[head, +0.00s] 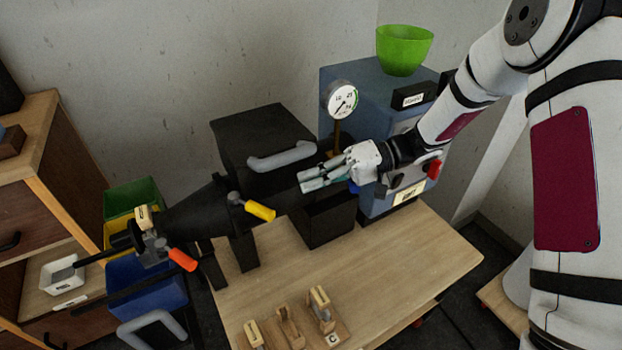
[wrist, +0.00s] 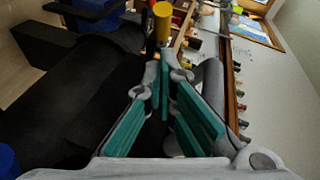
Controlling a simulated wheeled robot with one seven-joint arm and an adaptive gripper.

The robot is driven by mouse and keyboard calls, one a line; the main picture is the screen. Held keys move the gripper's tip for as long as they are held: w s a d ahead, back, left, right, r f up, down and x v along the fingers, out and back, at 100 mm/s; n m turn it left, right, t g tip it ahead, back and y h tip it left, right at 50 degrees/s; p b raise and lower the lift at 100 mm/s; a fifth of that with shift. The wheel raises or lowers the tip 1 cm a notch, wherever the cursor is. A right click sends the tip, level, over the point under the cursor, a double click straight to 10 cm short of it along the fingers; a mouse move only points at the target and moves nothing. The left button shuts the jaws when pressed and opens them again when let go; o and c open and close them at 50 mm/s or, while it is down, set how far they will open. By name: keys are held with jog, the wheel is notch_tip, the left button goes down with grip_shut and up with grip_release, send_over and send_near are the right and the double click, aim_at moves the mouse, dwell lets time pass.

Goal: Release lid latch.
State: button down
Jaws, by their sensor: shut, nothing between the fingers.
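A black machine with a boxy black lid (head: 262,138) stands on the wooden table in the head view. A grey bar handle (head: 282,157) is on the lid's front; it also shows beside the fingers in the wrist view (wrist: 211,88). A latch lever with a yellow grip (head: 259,211) sits on the black body, left of and below my gripper. The yellow grip shows beyond my fingertips in the wrist view (wrist: 162,20). I cannot tell surely which part is the lid latch. My gripper (head: 306,181) is shut and empty, right of the grey handle and apart from the yellow grip.
A gauge (head: 341,100) stands close behind my gripper. A blue cabinet (head: 350,78) carries a green bowl (head: 404,50). An orange-grip lever (head: 182,259) is at the machine's left end. A wooden block with clips (head: 292,322) lies in front. The table's right part (head: 415,260) is clear.

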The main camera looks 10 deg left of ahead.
aim_at(254, 209)
jog(key=p+x, duration=0.1)
jog(key=x, duration=0.6)
jog(key=shift+s+a, duration=0.1)
jog(key=shift+a, duration=0.05)
